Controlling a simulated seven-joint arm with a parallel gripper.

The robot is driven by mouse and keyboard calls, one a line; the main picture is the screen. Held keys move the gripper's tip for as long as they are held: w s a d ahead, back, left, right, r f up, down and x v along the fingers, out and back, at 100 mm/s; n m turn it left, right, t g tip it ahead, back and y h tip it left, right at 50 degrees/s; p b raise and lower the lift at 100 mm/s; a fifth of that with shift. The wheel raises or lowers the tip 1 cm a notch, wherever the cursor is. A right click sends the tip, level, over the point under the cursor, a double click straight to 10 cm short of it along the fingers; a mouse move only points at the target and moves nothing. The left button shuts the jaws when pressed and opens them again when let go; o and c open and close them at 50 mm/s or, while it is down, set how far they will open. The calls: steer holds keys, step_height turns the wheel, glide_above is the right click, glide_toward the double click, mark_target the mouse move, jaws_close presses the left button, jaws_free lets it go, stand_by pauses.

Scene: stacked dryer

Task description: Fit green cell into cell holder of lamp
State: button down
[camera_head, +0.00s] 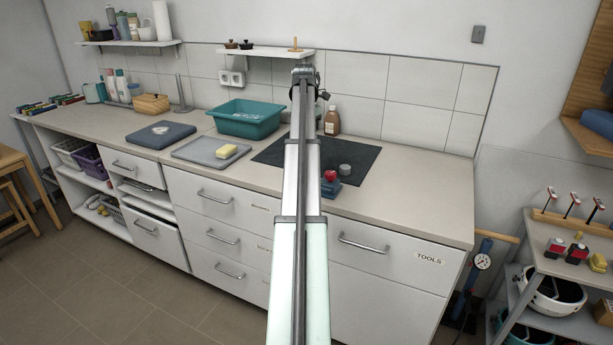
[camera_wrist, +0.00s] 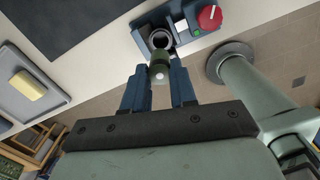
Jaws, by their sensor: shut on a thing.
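In the wrist view my gripper (camera_wrist: 159,80) has two blue fingers, shut on the small green cell (camera_wrist: 160,68). The cell's pale round end faces the camera. Its far end points at the round opening of the cell holder (camera_wrist: 160,39) and overlaps its near rim in the picture; I cannot tell whether it is inside or just short of it. The holder is on the lamp's blue base (camera_wrist: 187,30), beside a red knob (camera_wrist: 209,17). In the head view the lamp base (camera_head: 326,190) sits near the counter's front edge, partly behind my arm. My gripper is hidden there.
A dark mat (camera_head: 365,157) lies behind the lamp, with a grey round piece (camera_head: 345,170) close to it. A brown bottle (camera_head: 332,120) and a teal tub (camera_head: 243,117) stand farther back. A grey tray (camera_head: 200,153) holds a yellow block (camera_head: 227,151). The counter's right end is clear.

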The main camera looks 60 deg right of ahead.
steer(key=shift+f, duration=5)
steer(key=shift+f, duration=0.15)
steer(key=c, duration=0.9)
jaws_free()
